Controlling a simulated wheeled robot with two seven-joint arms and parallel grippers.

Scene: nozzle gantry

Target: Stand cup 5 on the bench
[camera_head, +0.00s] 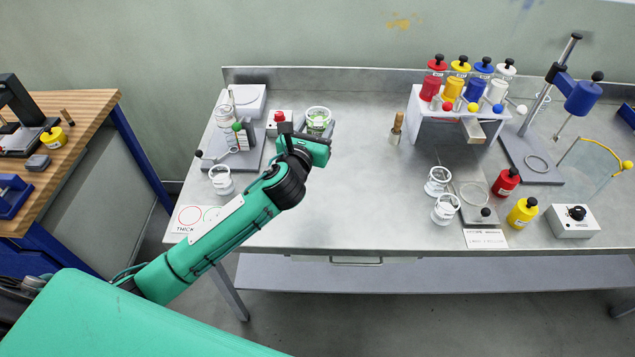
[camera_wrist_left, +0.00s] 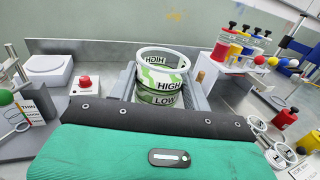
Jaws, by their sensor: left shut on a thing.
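A clear cup with a white rim and a green-and-white band (camera_head: 318,118) is at my left gripper, towards the back left of the bench (camera_head: 370,160). In the left wrist view the cup (camera_wrist_left: 162,78) is upright between the two grey fingers, and its band reads HIGH and LOW. My left gripper (camera_wrist_left: 162,90) is shut on this cup. The cup's underside is hidden, so I cannot tell whether it touches the bench. No number 5 is legible on any cup. My right gripper is not in view.
Other clear cups stand at the bench's left (camera_head: 221,182) and near the middle right, one (camera_head: 438,182) behind another (camera_head: 445,210). A red-button box (camera_head: 280,122) is left of the held cup. A bottle rack (camera_head: 425,128) stands at right. The bench centre is clear.

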